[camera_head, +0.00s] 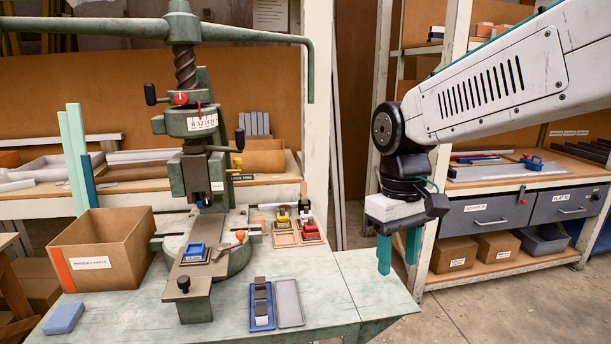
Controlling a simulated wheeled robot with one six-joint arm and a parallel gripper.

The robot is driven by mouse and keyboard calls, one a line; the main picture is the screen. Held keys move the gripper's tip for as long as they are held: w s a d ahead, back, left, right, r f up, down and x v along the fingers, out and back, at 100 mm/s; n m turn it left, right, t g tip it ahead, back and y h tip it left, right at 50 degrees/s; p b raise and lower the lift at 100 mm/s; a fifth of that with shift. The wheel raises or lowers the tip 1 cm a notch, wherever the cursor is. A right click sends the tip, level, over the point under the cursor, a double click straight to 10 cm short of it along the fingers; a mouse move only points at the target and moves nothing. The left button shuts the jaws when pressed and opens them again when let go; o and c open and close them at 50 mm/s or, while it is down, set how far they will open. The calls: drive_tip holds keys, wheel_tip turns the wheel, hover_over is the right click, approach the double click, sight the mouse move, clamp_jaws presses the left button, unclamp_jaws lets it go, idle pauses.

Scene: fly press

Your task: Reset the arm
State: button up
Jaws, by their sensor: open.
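My gripper (399,250) hangs at the end of my white arm, over the right end of the green bench (374,286). Its two teal fingers point down with a gap between them and hold nothing. The green fly press (190,123) stands to the left on the bench, well apart from my gripper. Its long handle bar (262,37) reaches right at the top. A blue piece (195,251) sits on the plate under the press ram.
An open cardboard box (92,262) and a blue block (64,318) are on the left of the bench. A blue holder (262,306) and a grey plate (290,303) lie in front. Coloured tools (308,226) lie in a tray. Drawers (488,211) stand behind my gripper.

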drive_tip(key=s+d+m+t, duration=0.1)
drive_tip(key=s+d+m, duration=0.1)
drive_tip(key=s+d, duration=0.3)
drive_tip(key=s+d+f+m+t, duration=0.1)
drive_tip(key=s+d+m, duration=0.2)
drive_tip(key=s, duration=1)
drive_tip(key=shift+s+d+t, duration=0.2)
drive_tip(key=shift+d+t, duration=0.2)
drive_tip(key=shift+d, duration=1.2)
